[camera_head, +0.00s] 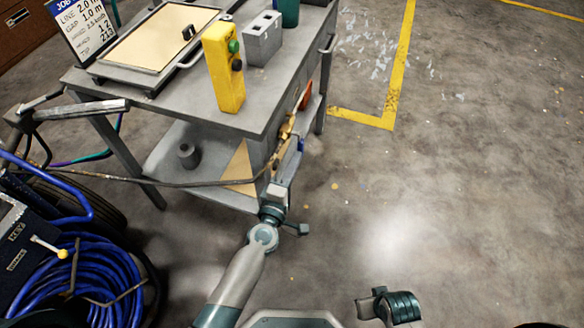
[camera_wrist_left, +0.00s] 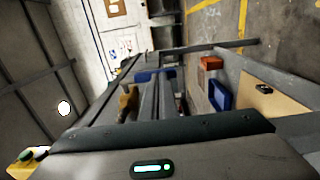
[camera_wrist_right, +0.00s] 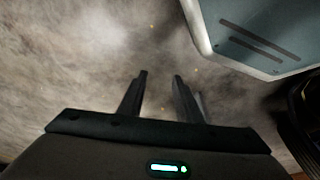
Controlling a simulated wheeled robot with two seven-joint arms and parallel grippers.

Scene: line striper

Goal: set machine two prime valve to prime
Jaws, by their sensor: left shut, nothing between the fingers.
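A small lever with a yellow knob (camera_head: 48,246) sticks out from a dark box with small labels (camera_head: 18,240) at the left edge of the head view. The label words are too small to read surely, and I cannot tell which setting the lever is at. My left gripper (camera_head: 281,178) is at the front right corner of the cart, well to the right of the lever. It is shut and empty. My right gripper (camera_wrist_right: 160,85) shows in the right wrist view, fingers apart, with only bare floor beyond them.
A coil of blue hose (camera_head: 95,285) lies below the box. A grey cart (camera_head: 165,105) carries a yellow button box (camera_head: 223,68) and a grey block (camera_head: 262,40). A dark hose runs across the cart's front. The floor at right is clear, with a yellow painted line (camera_head: 398,70).

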